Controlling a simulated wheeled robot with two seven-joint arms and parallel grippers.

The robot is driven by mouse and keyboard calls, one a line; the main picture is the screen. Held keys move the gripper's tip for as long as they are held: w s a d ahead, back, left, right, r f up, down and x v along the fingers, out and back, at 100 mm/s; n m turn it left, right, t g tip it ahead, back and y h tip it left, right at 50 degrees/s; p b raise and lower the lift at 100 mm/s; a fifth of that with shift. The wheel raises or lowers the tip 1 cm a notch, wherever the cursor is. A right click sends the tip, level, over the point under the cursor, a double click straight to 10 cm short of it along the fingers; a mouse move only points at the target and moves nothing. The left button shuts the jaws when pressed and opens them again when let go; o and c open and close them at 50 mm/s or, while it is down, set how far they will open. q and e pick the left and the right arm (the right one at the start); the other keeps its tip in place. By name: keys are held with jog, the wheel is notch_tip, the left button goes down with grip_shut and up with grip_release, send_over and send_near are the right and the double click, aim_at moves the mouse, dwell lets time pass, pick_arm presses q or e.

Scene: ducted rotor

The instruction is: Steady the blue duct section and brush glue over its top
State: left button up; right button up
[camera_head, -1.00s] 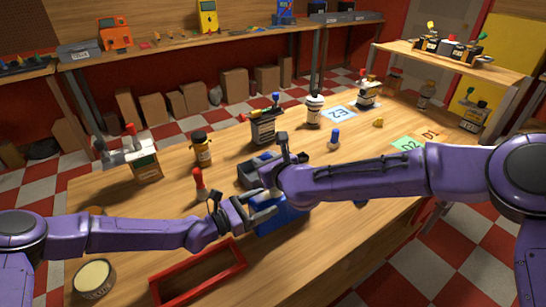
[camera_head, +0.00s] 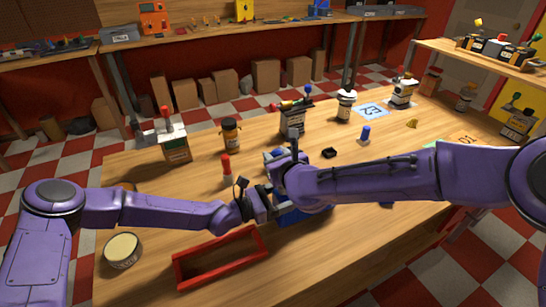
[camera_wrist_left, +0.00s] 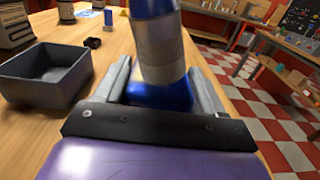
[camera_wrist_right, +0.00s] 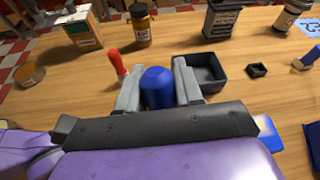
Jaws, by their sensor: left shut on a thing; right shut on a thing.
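The blue duct section (camera_head: 302,215) sits on the table, largely hidden by my arms. Its blue surface shows low between the fingers in the left wrist view (camera_wrist_left: 165,97). My left gripper (camera_head: 262,203) is shut on it from the left. My right gripper (camera_head: 280,178) is shut on an upright cylindrical tool with a blue end and grey knurled middle (camera_wrist_left: 158,48). The tool's rounded blue end shows between the right fingers (camera_wrist_right: 157,86). It stands over the duct section in the left wrist view; I cannot tell whether its tip touches, and no glue shows.
A red open tray (camera_head: 220,258) and a round tin (camera_head: 122,250) are in front at left. Several bottles line the back. The front right tabletop is clear.

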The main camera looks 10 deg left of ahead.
jog(key=shift+w+d, duration=4.3)
jog(key=shift+d, duration=2)
jog(key=shift+s+a, duration=4.8)
jog(key=shift+a, duration=2.2)
notch_tip(320, 180, up, 8)
